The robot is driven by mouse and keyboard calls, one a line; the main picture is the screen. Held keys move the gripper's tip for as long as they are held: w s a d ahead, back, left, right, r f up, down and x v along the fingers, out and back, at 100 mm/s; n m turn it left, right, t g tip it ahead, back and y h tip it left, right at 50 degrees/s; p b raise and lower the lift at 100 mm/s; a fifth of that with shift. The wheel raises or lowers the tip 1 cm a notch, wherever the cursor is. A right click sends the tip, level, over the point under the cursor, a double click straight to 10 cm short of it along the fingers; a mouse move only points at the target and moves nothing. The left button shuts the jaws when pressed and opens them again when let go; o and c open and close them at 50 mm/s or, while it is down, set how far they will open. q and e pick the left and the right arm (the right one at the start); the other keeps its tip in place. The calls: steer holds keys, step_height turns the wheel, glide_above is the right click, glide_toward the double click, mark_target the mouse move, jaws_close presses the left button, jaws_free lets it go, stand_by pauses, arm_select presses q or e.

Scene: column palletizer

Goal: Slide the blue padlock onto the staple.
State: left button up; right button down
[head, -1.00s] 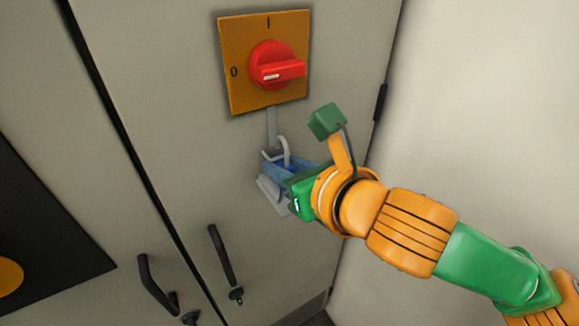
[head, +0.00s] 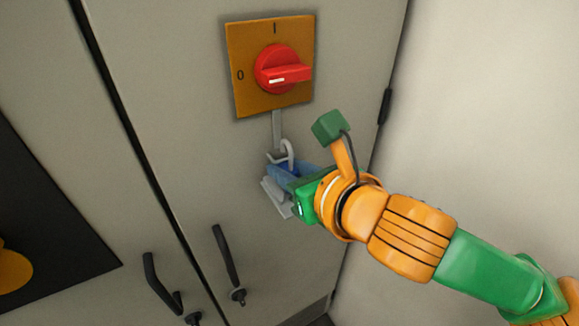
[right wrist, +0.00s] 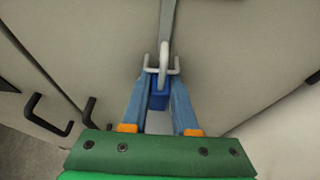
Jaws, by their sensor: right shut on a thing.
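The blue padlock (right wrist: 158,99) is between the two blue fingers of my right gripper (right wrist: 160,84), which is shut on it. In the head view, the right gripper (head: 286,176) reaches in from the right, and its fingers hide most of the padlock. The pale shackle (right wrist: 163,60) points up, over the lower end of the grey strip (right wrist: 167,20). A pale bracket with upturned ends, likely the staple (right wrist: 177,68), crosses at the shackle. I cannot tell whether the shackle passes through it. My left gripper is out of view.
A red rotary switch (head: 284,70) on an orange plate sits above on the cabinet door. A grey angled plate (head: 274,197) is just below the gripper. Black door handles (head: 224,257) are lower left. A pale wall is at the right.

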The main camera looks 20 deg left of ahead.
steer(key=shift+f, duration=0.1)
steer(key=c, duration=0.8)
jaws_free()
steer(key=shift+o, duration=1)
steer(key=shift+s+a, duration=0.15)
